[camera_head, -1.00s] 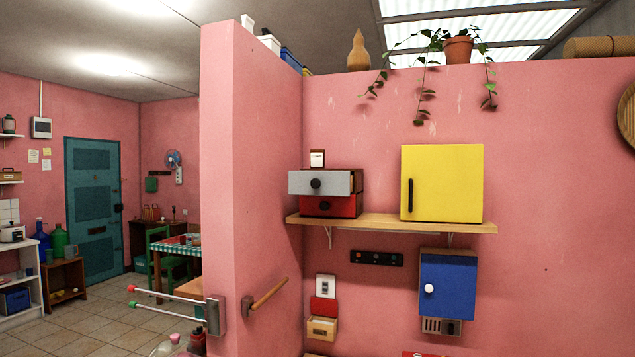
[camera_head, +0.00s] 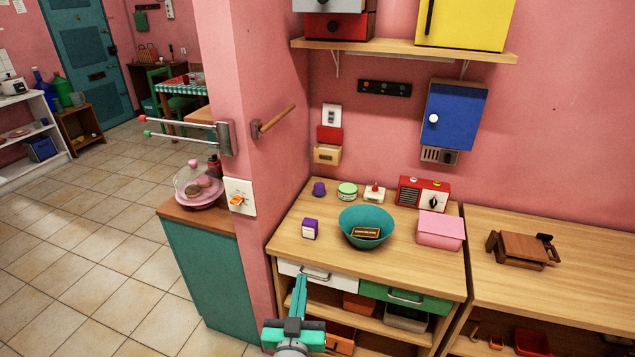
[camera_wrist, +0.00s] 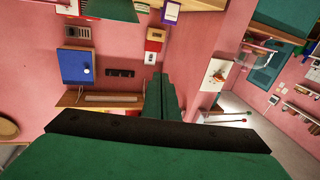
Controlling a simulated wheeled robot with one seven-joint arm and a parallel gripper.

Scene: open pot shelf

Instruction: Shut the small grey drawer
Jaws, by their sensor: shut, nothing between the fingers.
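The small grey drawer (camera_head: 328,5) is at the top edge of the head view, mostly cut off. It is the upper drawer of a small chest on the wall shelf, above a red drawer (camera_head: 335,26). Its front juts out past the red one, so it stands partly open. My gripper (camera_head: 303,280) is low in the head view, with teal fingers shut and empty. It is far below the shelf, in front of the counter's white drawer. In the wrist view its fingers (camera_wrist: 158,96) point toward the wall, and the grey drawer cannot be made out.
The wall shelf (camera_head: 400,48) also holds a yellow cabinet (camera_head: 465,22). A blue wall cabinet (camera_head: 455,115) hangs below it. A wooden rail (camera_head: 273,121) sticks out from the pink wall's left face. The counter (camera_head: 295,222) holds a teal bowl (camera_head: 366,220), pink box and red radio.

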